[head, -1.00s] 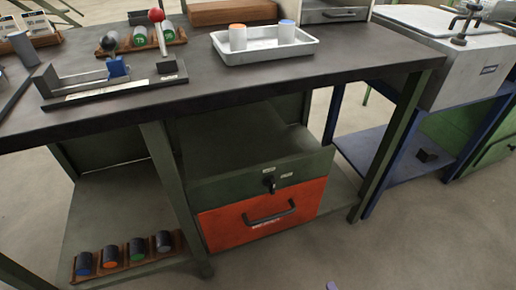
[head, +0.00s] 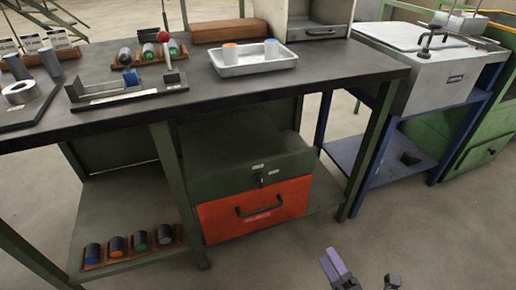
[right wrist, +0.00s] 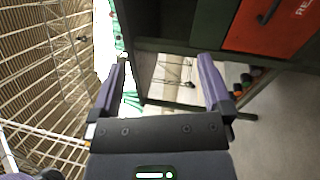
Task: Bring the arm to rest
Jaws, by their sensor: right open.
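My right gripper (head: 334,265) shows at the bottom of the head view, low in front of the workbench and over the floor. It is apart from the bench and everything on it. In the right wrist view its two purple fingers (right wrist: 163,85) stand wide apart with nothing between them. My left gripper is in neither view.
The dark workbench (head: 330,75) carries a white tray (head: 250,68) with two cylinders and a fixture with a red-knobbed lever (head: 170,52). Below are an orange drawer (head: 255,210) and a rack of billets (head: 130,250). The floor in front is clear.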

